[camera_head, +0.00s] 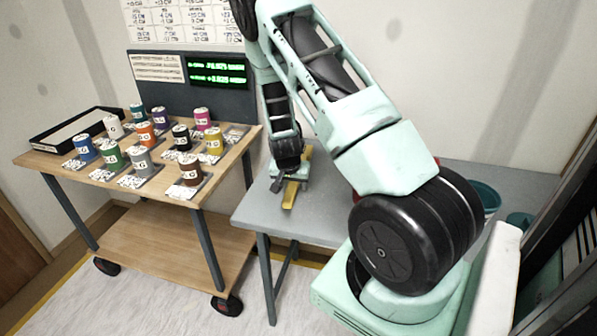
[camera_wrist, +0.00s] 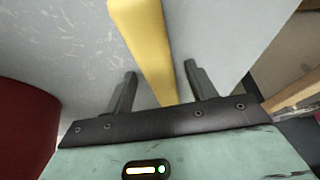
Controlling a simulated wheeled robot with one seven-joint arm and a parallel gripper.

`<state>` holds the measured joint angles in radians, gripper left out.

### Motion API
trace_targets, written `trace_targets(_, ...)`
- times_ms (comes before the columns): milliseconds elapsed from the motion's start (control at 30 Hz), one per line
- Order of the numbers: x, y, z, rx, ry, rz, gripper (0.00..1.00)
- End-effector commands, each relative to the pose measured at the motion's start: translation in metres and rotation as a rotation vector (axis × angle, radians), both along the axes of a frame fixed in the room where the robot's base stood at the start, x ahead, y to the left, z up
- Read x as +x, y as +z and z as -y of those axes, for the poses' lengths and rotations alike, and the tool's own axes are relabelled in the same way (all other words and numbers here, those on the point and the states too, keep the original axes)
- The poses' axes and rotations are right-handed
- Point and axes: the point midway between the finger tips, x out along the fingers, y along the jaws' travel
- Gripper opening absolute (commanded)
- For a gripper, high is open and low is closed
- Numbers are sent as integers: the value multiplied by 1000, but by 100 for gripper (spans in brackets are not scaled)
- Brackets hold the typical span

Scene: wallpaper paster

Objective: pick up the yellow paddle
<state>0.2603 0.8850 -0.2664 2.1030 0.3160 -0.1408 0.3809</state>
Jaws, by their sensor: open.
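The yellow paddle (camera_head: 290,194) lies on the grey table (camera_head: 331,207), a long narrow strip, partly hidden behind my gripper in the head view. In the wrist view the yellow paddle (camera_wrist: 146,42) runs from the top edge down between my two fingers. My gripper (camera_head: 283,184) is low over the table at the paddle. In the wrist view my gripper (camera_wrist: 160,80) is open, with one finger on each side of the paddle and a gap on both sides. I cannot tell how high the fingertips are above the table.
A dark red object (camera_wrist: 24,130) stands close at the left of the wrist view. A wooden cart (camera_head: 150,190) with several coloured cans and a black tray (camera_head: 45,147) stands at the left. A teal container (camera_head: 487,196) is at the table's right. The table's front left is clear.

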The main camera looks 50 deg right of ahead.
Motion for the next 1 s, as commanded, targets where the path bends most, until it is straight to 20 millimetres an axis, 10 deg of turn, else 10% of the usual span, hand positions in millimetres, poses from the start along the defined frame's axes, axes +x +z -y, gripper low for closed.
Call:
trace_targets(267, 0, -1, 0, 0, 0, 0, 56)
trace_targets(467, 0, -1, 0, 0, 0, 0, 8)
trace_targets(1000, 2, 34, 0, -3, 2, 6, 8)
